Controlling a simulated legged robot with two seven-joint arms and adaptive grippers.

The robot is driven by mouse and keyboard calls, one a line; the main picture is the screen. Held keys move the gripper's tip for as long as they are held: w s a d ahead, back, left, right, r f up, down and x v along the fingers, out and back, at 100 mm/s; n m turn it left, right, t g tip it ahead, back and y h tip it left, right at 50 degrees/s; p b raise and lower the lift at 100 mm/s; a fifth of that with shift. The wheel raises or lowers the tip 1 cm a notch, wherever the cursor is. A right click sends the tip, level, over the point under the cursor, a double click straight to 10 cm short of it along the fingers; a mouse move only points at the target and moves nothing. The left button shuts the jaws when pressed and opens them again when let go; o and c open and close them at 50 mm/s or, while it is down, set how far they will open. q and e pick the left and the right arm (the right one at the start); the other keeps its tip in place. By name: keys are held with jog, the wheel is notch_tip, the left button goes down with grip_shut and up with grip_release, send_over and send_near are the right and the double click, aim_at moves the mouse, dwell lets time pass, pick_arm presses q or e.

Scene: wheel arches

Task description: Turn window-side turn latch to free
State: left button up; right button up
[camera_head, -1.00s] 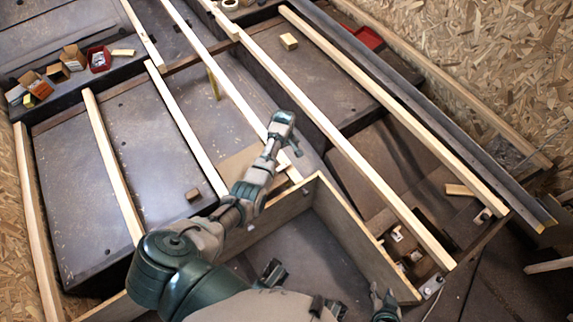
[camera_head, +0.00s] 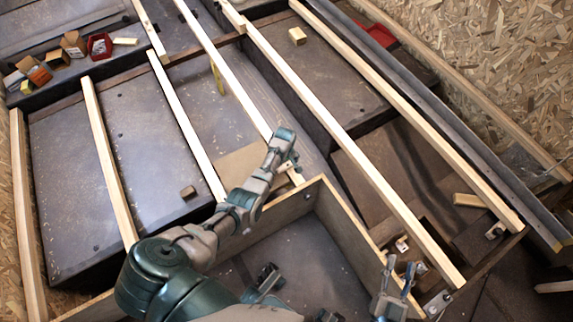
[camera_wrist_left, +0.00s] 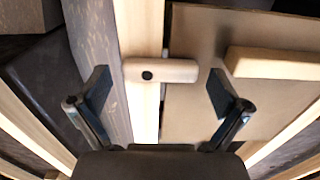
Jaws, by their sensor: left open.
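A small pale wooden turn latch (camera_wrist_left: 178,71) with a dark pivot hole lies crosswise on a light batten (camera_wrist_left: 138,30) in the left wrist view. Its right end reaches over the edge of a tan panel (camera_wrist_left: 205,115). My left gripper (camera_wrist_left: 160,92) is open, with one finger on each side of the latch and gaps to both ends. In the head view my left gripper (camera_head: 287,160) is over the batten beside the box corner and hides most of the latch. My right gripper (camera_head: 396,272) is at the lower right, fingers apart and empty.
Long light battens (camera_head: 345,145) run across dark recessed panels. Small cartons (camera_head: 38,75) and a red bin (camera_head: 99,46) sit at upper left. A loose block (camera_head: 298,36) lies at the top.

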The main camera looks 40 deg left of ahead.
pick_arm(q)
jog(key=c, duration=1)
jog(key=shift+c, duration=0.2)
